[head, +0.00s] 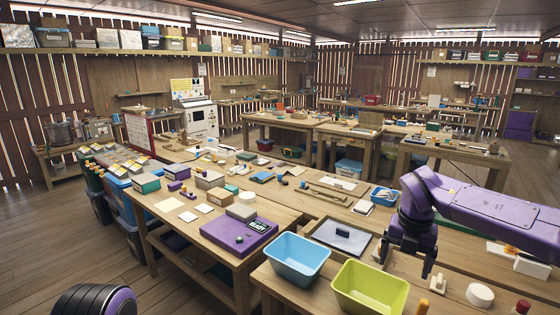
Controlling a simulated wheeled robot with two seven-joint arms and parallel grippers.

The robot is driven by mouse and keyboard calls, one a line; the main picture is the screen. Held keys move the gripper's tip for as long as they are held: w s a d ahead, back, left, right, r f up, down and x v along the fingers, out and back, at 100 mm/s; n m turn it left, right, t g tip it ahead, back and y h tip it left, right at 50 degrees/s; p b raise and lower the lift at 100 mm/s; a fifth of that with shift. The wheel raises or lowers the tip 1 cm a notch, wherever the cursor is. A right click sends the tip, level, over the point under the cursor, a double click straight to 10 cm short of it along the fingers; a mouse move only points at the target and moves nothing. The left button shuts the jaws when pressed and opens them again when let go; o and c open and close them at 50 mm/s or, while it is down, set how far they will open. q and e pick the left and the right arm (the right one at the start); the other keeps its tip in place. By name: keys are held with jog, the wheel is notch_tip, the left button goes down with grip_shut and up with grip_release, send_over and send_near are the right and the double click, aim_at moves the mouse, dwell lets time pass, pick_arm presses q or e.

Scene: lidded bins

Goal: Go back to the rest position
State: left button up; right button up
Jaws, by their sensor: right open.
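My right gripper (406,262) hangs from the purple arm at the right of the head view. Its dark fingers point down and are apart, with nothing seen between them. It is above the near wooden table, just right of the yellow-green bin. At the lower left, a dark rounded part with a purple band belongs to my left arm; the left gripper's fingers are not in view.
A blue open bin (298,262) and a yellow-green open bin (368,288) stand on the near table. A dark block (342,232) lies on a grey tray (326,244). A purple case (238,236) lies left.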

jog(key=w+d+f+n+t+h, duration=0.1)
jog(key=w+f+n+t+h, duration=0.1)
jog(key=w+f+n+h, duration=0.35)
jog(key=s+a+f+n+t+b, duration=0.1)
jog(key=s+f+n+t+b, duration=0.1)
jog(key=s+f+n, duration=0.55)
jog(key=s+a+f+n+t+b, duration=0.15)
jog(key=f+n, duration=0.35)
jog(key=f, duration=0.5)
jog(key=s+a+f+n+t+b, duration=0.1)
jog(key=s+f+n, duration=0.4)
jog(key=f+n, duration=0.3)
pick_arm(q)
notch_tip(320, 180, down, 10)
jog(key=b, duration=0.5)
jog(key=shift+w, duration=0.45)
pick_arm(e)
jog(key=s+d+f+n+g+y, duration=0.1)
jog(key=s+f+n, duration=0.4)
jog(key=s, duration=0.8)
jog(key=s+d+f+n+g+y, duration=0.1)
jog(key=s+d+f+n+g, duration=0.2)
jog(key=s+f, duration=0.7)
jog(key=s+n, duration=0.1)
jog(key=s, duration=0.1)
jog(key=shift+s+f+n, duration=0.3)
jog(key=shift+s+n, duration=0.05)
jog(key=shift+n, duration=0.05)
